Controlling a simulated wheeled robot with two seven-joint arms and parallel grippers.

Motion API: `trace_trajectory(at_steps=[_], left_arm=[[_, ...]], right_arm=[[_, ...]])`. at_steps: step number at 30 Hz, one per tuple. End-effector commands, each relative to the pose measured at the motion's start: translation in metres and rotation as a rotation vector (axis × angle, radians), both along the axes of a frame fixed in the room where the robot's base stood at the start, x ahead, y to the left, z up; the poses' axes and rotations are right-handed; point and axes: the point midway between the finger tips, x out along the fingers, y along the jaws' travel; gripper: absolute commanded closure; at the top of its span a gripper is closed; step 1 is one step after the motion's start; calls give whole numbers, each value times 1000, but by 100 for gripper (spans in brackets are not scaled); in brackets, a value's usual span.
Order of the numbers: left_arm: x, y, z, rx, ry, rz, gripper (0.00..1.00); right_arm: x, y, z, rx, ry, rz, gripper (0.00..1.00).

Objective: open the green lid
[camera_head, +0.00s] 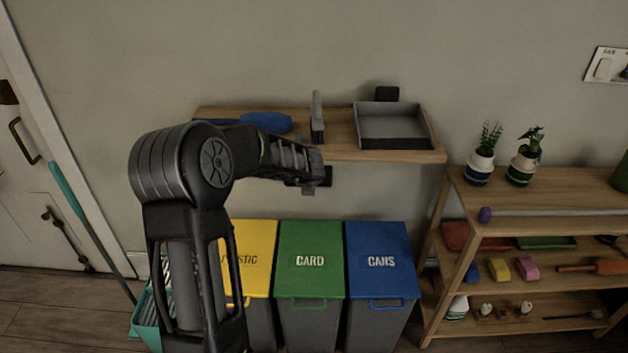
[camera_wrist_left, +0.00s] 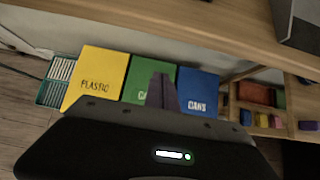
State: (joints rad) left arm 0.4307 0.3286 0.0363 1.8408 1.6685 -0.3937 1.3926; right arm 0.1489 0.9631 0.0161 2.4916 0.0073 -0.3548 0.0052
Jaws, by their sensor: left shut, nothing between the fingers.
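The green lid (camera_head: 311,260), marked CARD, lies closed on the middle bin, with a green handle at its front edge. It also shows in the left wrist view (camera_wrist_left: 135,80), partly hidden by my gripper. My left gripper (camera_head: 318,182) is in front of the wall shelf, above and behind the green lid and apart from it. In the left wrist view its fingers (camera_wrist_left: 162,90) are together and empty, in front of the green and blue lids. My right gripper is not in view.
The yellow PLASTIC lid (camera_head: 250,258) and blue CANS lid (camera_head: 381,262) flank the green one closely. The wall shelf (camera_head: 345,150) with a grey tray (camera_head: 392,125) overhangs behind. A wooden rack (camera_head: 545,200) stands right; a teal bin (camera_head: 146,325) stands left.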

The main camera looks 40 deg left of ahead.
Motion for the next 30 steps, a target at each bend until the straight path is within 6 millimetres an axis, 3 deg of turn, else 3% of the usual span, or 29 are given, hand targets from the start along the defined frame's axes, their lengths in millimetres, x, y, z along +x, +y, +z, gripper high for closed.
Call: trace_trajectory(at_steps=[12,16,18,20,25,30], left_arm=[[0,0,0,34,25,-47,100],[1,0,-1,202,123,-252,100],[-4,-9,-15,368,241,-478,100],[-9,-29,-41,517,362,-725,100],[-39,-128,-134,906,605,-1528,100],[-98,-234,-206,1194,591,-2212,100]], right_arm=[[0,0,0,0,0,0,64],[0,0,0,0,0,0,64],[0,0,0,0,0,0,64],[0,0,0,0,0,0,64],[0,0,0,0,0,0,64],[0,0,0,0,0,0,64]])
